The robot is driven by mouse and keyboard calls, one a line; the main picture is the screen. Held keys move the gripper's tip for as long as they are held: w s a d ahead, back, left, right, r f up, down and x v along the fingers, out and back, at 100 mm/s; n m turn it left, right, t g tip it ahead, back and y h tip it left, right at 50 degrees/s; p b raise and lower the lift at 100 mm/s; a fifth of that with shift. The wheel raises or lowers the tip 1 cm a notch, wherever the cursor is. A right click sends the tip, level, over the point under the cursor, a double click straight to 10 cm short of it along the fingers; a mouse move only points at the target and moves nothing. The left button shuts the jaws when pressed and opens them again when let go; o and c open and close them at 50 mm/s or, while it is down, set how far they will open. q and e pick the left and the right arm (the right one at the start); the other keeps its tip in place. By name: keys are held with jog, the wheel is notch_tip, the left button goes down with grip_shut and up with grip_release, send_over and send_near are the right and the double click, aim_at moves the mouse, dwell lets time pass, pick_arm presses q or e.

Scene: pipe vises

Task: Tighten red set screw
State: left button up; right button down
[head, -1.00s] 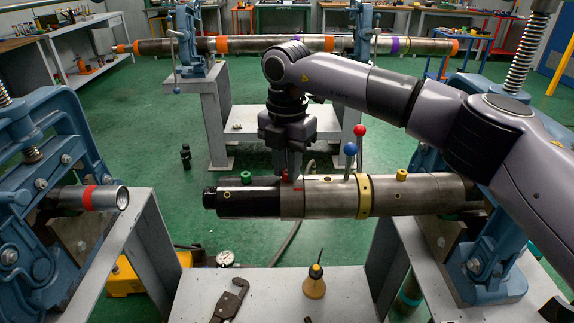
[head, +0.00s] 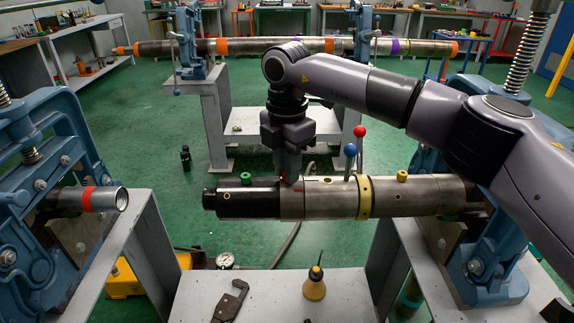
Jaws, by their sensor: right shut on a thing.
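The dark and steel pipe tool (head: 325,200) lies level, its right end in the blue vise at the right. The red set screw (head: 283,179) is on top of it, near the joint between the black end and the steel body. It is mostly hidden by the fingers. My right gripper (head: 290,180) points straight down from above and is shut on the red set screw. My left gripper is out of view.
A green knob (head: 246,179) stands left of the gripper. Red (head: 360,131) and blue (head: 350,150) ball levers rise to its right, with a yellow knob (head: 401,175) beyond. A yellow oil bottle (head: 314,285) and a wrench (head: 231,300) are on the bench in front.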

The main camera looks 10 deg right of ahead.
jog(key=c, duration=1.2)
grip_release()
jog(key=shift+w+r, duration=0.15)
jog(key=shift+r, duration=0.2)
jog(key=shift+o, duration=0.9)
jog(key=shift+f, duration=0.15)
jog(key=shift+r, duration=3.6)
